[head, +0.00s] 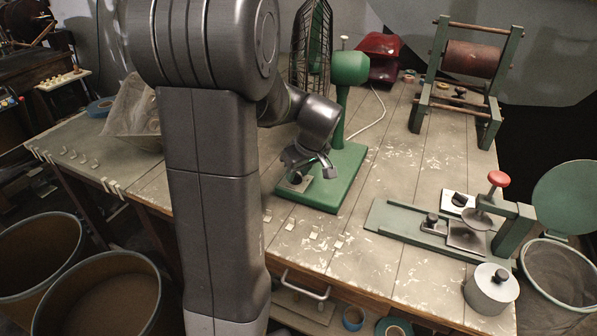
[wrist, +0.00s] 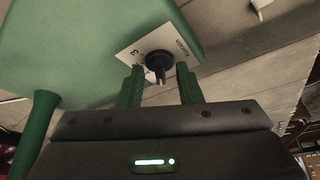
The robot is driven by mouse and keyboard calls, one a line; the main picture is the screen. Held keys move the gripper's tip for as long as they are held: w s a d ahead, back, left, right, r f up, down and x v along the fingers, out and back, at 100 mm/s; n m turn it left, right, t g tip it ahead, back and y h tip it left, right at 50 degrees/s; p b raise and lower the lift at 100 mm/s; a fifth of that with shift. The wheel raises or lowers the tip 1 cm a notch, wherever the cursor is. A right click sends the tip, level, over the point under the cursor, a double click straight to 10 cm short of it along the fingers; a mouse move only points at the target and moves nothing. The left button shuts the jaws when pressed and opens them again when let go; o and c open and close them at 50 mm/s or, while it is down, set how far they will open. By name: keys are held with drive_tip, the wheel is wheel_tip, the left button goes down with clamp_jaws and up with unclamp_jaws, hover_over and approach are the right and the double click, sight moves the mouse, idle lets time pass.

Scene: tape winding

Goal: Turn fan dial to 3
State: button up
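The green fan (head: 348,75) stands on its flat green base (head: 335,180) on the wooden table in the head view. In the wrist view the black dial (wrist: 159,62) sits on a white label plate (wrist: 140,48) on the green base (wrist: 95,35). A "3" and some small lettering show on the plate; the dial's exact setting is hard to read. My gripper (wrist: 160,85) is open, its two green fingers either side of the dial's near end, with gaps between. In the head view my gripper (head: 310,172) is over the base's front end and partly hides the plate.
The wooden table (head: 400,215) has a green clamp stand with a red knob (head: 498,179) at right and a roller frame (head: 470,60) behind. A grey canister (head: 490,290) stands at the front right. Bins (head: 105,300) stand at the lower left.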

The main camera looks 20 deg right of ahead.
clamp_jaws()
